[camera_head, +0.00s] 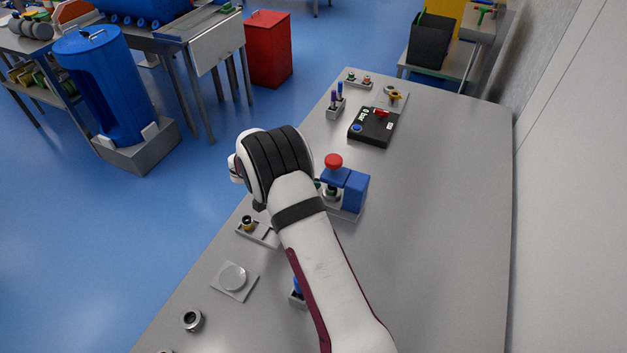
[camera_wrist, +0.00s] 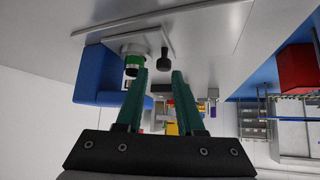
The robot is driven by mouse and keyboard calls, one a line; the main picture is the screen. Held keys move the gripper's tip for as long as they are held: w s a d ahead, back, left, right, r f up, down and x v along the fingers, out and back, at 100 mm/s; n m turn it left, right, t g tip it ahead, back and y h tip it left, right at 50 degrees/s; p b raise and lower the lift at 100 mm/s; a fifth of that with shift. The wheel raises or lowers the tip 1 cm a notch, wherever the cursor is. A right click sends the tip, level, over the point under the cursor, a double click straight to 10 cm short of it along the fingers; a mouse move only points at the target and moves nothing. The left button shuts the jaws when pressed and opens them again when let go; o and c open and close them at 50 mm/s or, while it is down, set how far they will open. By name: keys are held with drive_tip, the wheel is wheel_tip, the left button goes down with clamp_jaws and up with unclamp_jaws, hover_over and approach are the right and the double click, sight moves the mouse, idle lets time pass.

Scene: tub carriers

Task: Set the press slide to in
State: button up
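The press (camera_head: 355,192) is a blue block with a red round knob on top, on a grey base on the table. It stands just right of my wrist in the head view, which hides part of it. In the wrist view the blue body (camera_wrist: 95,75) is at upper left, with a green and silver cylinder (camera_wrist: 134,66) beside it. A dark knob (camera_wrist: 163,58), possibly the slide's handle, shows just beyond my fingertips. My gripper (camera_wrist: 161,76) is open, its two green fingers apart with nothing held. The slide's position cannot be told.
A black box with a red lever (camera_head: 373,126) and a pen holder (camera_head: 336,108) stand farther back. A slotted plate (camera_head: 257,233), a round disc on a plate (camera_head: 233,279) and a ring (camera_head: 192,320) lie nearer, along the left edge. The table's right side is clear.

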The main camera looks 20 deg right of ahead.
drive_tip(key=v, duration=1.2)
drive_tip(key=shift+r, duration=0.25)
drive_tip(key=shift+s+a, duration=0.1)
drive_tip(key=s+d+r+n+g+y, duration=0.1)
drive_tip(key=s+r+g+y, duration=0.1)
drive_tip(key=s+r, duration=0.35)
drive_tip(key=s+d+r+n+g+y, duration=0.1)
drive_tip(key=s+d+r, duration=0.1)
drive_tip(key=s, duration=0.7)
drive_tip(key=s+a+n+y, duration=0.3)
drive_tip(key=s+a, duration=0.1)
drive_tip(key=s, duration=0.7)
drive_tip(key=s+a+n+y, duration=0.3)
drive_tip(key=s+y, duration=0.1)
drive_tip(key=s, duration=0.6)
drive_tip(key=shift+s+a+g, duration=0.3)
drive_tip(key=shift+s+a, duration=0.1)
